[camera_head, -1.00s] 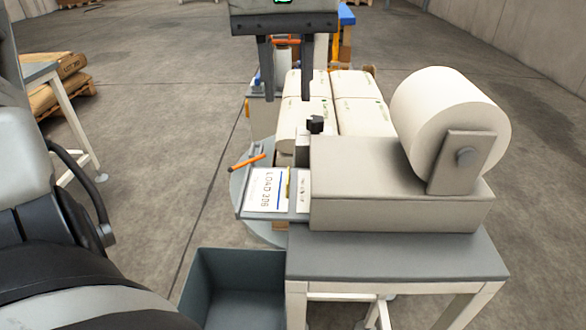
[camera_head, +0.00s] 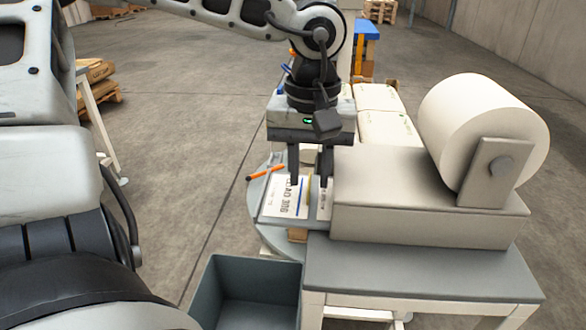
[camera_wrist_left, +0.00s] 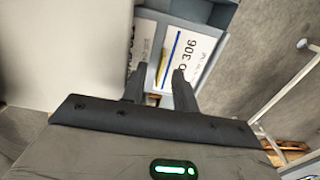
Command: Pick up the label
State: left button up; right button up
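The label, a white sheet printed "LOAD 306" with a blue line (camera_head: 285,198), lies on a small shelf at the left end of the printer box (camera_head: 425,195). The label also shows in the wrist view (camera_wrist_left: 198,48), partly behind a fingertip. My left gripper (camera_head: 310,182) points down over the shelf, near the label's right side. In the wrist view its two fingers (camera_wrist_left: 158,78) stand apart with nothing held between them. A second white printed piece (camera_wrist_left: 146,38) shows beside the label, past a yellow strip. My right gripper is not in view.
A large white roll (camera_head: 485,125) sits on the printer, on a grey table (camera_head: 420,270). A grey open bin (camera_head: 250,290) stands at the front left. White sacks (camera_head: 385,115) lie behind. An orange pen-like item (camera_head: 265,173) lies left of the shelf.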

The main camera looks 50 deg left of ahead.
pick_arm(q)
jog(key=shift+f, duration=0.9)
grip_shut()
jog(key=shift+r, duration=0.15)
